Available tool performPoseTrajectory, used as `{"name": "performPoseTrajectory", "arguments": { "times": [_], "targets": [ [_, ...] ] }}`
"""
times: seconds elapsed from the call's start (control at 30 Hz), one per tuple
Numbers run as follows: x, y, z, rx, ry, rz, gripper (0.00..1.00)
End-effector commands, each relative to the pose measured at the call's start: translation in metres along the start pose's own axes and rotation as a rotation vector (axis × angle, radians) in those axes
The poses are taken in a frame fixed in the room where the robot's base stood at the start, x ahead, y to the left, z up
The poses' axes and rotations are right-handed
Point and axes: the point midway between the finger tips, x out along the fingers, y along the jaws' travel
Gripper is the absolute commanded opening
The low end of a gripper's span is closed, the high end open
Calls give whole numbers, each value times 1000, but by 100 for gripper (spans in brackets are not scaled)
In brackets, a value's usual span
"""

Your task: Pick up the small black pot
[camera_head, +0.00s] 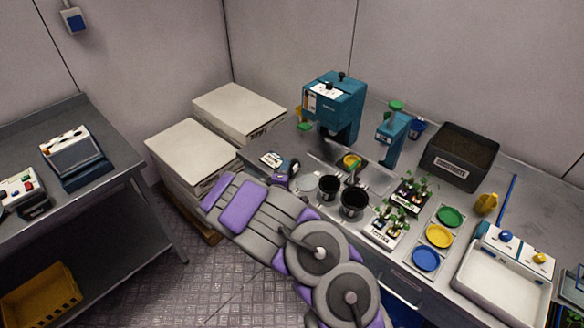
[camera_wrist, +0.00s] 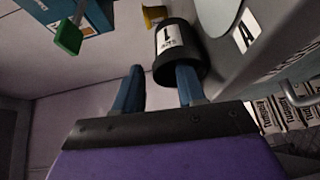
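Two black pots stand on the counter in the head view: a smaller one (camera_head: 328,186) and a larger one (camera_head: 353,202) to its right. In the wrist view a black pot (camera_wrist: 190,36) with a white label is close beyond my gripper (camera_wrist: 158,82). My gripper's two blue fingers are apart. The right finger overlaps the pot's lower part in the picture and the left finger is beside it. I cannot tell whether they touch. The pot is not clasped between the fingers. My gripper's tips cannot be made out in the head view.
A teal machine (camera_head: 334,104) stands behind the pots. Potted plants (camera_head: 386,228) and a tray (camera_head: 458,216) with coloured dishes are to the right. A grey disc (camera_head: 306,181) lies left of the smaller pot. White boxes (camera_head: 190,152) are stacked left of the counter.

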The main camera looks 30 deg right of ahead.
Motion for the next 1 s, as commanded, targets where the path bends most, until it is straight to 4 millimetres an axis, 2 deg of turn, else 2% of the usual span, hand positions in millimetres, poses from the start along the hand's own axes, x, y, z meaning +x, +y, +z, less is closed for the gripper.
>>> {"name": "performPoseTrajectory", "arguments": {
  "times": [0.1, 0.5, 1.0],
  "targets": [
    [0, 0, 0, 0, 0, 0, 38],
    [0, 0, 0, 0, 0, 1, 0],
    [0, 3, -1, 0, 0, 0, 0]
  ]
}}
